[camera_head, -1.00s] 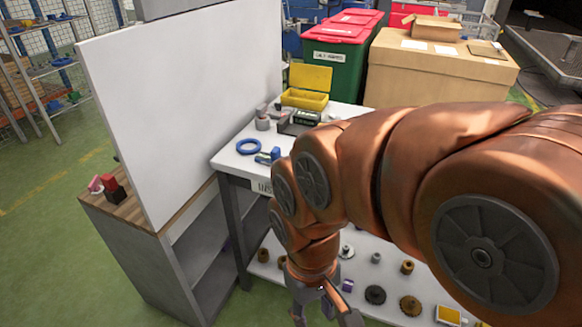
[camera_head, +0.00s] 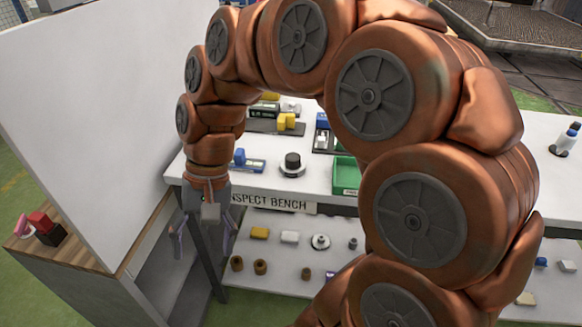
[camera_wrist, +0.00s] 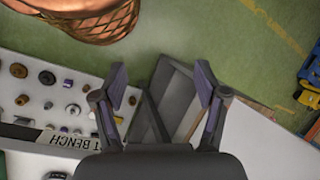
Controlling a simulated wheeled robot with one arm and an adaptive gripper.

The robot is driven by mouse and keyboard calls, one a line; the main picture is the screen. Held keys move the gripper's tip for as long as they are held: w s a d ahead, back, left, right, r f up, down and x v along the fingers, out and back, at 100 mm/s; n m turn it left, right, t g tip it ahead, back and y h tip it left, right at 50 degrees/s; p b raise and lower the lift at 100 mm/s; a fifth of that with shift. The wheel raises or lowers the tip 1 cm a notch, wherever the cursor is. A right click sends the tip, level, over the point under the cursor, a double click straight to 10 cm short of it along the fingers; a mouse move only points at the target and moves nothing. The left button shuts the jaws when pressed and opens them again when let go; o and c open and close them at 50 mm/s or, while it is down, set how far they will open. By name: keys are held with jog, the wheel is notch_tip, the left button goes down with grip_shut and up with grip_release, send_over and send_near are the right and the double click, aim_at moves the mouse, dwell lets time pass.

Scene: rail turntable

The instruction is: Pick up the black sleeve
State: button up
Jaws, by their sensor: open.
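My gripper (camera_head: 203,240) hangs in front of the left end of the inspection bench (camera_head: 335,182), its two fingers spread and nothing between them. In the wrist view my gripper (camera_wrist: 160,85) is also open and empty, with a grey cabinet behind the gap. I cannot clearly pick out a black sleeve. A dark round part (camera_head: 292,161) stands on a pale disc on the bench top, to the right of my gripper. It may or may not be the sleeve. My arm hides part of the bench.
The lower shelf (camera_head: 272,284) holds several small parts, including brown rings (camera_head: 260,267). A big white panel (camera_head: 90,120) and a wood-topped cabinet (camera_head: 95,262) stand close on the left. A green tray (camera_head: 347,173) is on the bench. Green floor (camera_wrist: 190,30) is open.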

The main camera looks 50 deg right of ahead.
jog(key=w+d+m+y+b, duration=0.1)
jog(key=w+d+m+y, duration=0.15)
jog(key=w, duration=0.35)
jog(key=m+t+y+b, duration=0.45)
jog(key=m+t, duration=0.35)
jog(key=m, duration=0.6)
send_over(293, 157)
jog(key=a, duration=0.5)
notch_tip(293, 157, down, 3)
jog(key=s+d+f+m+t, duration=0.1)
jog(key=d, duration=0.2)
jog(key=s+d+f+m+t+h+b, duration=0.1)
jog(key=s+d+m, duration=0.1)
jog(key=d, duration=0.2)
jog(key=s+d+f+m+t, duration=0.1)
jog(key=d+f, duration=0.1)
jog(key=d, duration=0.1)
jog(key=shift+s+d+m+b, duration=0.15)
jog(key=shift+d+m+b, duration=0.15)
jog(key=shift+d+m, duration=0.05)
jog(key=shift+x, duration=1.3)
jog(key=shift+w+a+f, duration=0.1)
jog(key=shift+w+a, duration=0.25)
jog(key=shift+a, duration=0.2)
jog(key=x, duration=0.2)
jog(key=shift+w+a, duration=0.15)
jog(key=shift+a, duration=0.25)
jog(key=shift+w+a+f+h, duration=0.3)
jog(key=shift+w+a+f, duration=0.05)
grip_shut()
